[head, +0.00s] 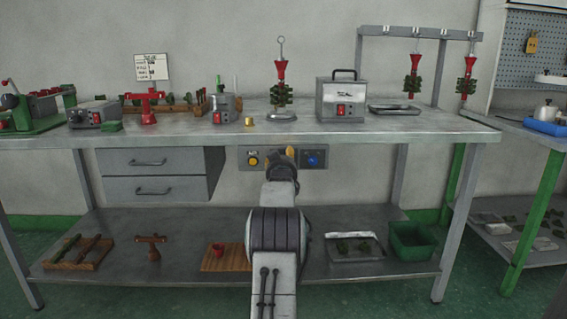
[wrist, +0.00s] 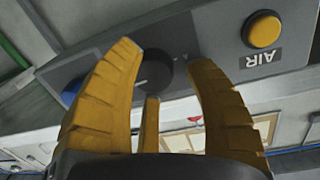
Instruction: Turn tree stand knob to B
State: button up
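A grey control panel (head: 322,151) is fixed under the workbench's front edge, with a yellow button (head: 253,161) marked AIR and a blue button (head: 312,161). In the wrist view a dark round knob (wrist: 153,73) sits on the panel (wrist: 215,60) between these buttons. A small faint mark, possibly an A, is beside it. My gripper (wrist: 163,60) is open, its yellow fingers spread either side of the knob. I cannot tell whether they touch it. In the head view my gripper (head: 290,154) hides the knob. A red-and-green wax tree (head: 281,92) stands on the bench above.
The workbench (head: 400,126) holds a grey box (head: 340,100) with a red switch and other tools. A drawer unit (head: 150,175) hangs left of the panel. The lower shelf (head: 120,222) carries wooden trays and a green bin (head: 411,240). A second table stands at right.

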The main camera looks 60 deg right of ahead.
jog(key=shift+o, duration=1.4)
jog(key=shift+f, duration=0.1)
jog(key=shift+s, duration=0.1)
jog(key=v, duration=1.2)
jog(key=shift+o, duration=0.2)
